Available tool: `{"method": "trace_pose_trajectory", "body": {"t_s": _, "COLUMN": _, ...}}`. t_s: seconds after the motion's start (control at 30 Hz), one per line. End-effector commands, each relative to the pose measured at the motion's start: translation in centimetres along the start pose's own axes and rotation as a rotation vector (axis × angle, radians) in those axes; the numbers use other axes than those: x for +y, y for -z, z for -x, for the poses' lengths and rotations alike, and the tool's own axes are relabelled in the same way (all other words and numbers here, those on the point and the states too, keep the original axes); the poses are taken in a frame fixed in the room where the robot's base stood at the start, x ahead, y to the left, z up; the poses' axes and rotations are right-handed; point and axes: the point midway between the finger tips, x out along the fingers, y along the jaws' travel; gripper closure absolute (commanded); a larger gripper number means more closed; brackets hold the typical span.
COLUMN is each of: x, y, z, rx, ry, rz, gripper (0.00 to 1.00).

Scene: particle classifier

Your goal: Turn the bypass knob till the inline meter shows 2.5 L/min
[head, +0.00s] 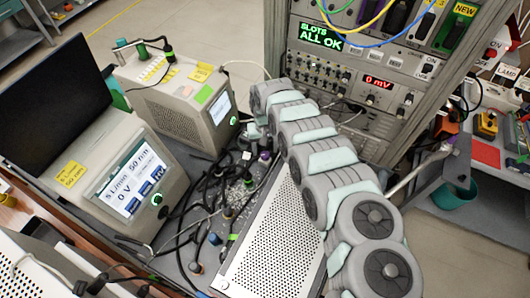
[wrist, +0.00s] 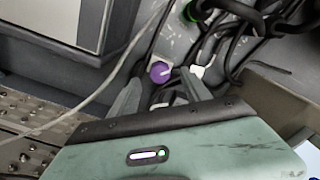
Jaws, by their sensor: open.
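A round purple knob (wrist: 160,72) with a pale mark on its face sits between the fingertips of my gripper (wrist: 160,80) in the wrist view. I take it for the bypass knob. The fingers are apart, one on each side of it; I cannot tell whether they touch it. In the head view a small purple part (head: 265,156) shows beside my arm, which hides my gripper. I cannot pick out the inline meter. A cream instrument's screen (head: 135,180) reads "5 L/min 50 nm" and "0 V".
Black hoses (head: 205,200) tangle across the bench between the instruments and a perforated metal case (head: 268,250). A second cream box (head: 180,95) stands behind. A rack (head: 350,75) shows "SLOTS ALL OK" and "0 mV". In the wrist view cables (wrist: 225,45) crowd the right of the knob.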

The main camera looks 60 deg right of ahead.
Motion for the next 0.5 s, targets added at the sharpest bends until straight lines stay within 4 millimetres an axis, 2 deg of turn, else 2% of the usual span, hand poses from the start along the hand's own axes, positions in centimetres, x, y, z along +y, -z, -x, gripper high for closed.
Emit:
{"method": "trace_pose_trajectory", "body": {"t_s": 0.03, "x": -0.1, "y": -0.2, "z": -0.9, "rx": -0.004, "ry": 0.001, "rz": -0.001, "gripper": 0.44}}
{"method": "trace_pose_trajectory", "body": {"t_s": 0.23, "x": -0.1, "y": 0.0, "z": -2.6, "rx": 0.0, "ry": 0.001, "rz": 0.001, "gripper": 0.44}}
{"method": "trace_pose_trajectory", "body": {"t_s": 0.5, "x": 0.1, "y": 0.0, "z": -3.1, "rx": 0.0, "ry": -0.001, "rz": -0.001, "gripper": 0.44}}
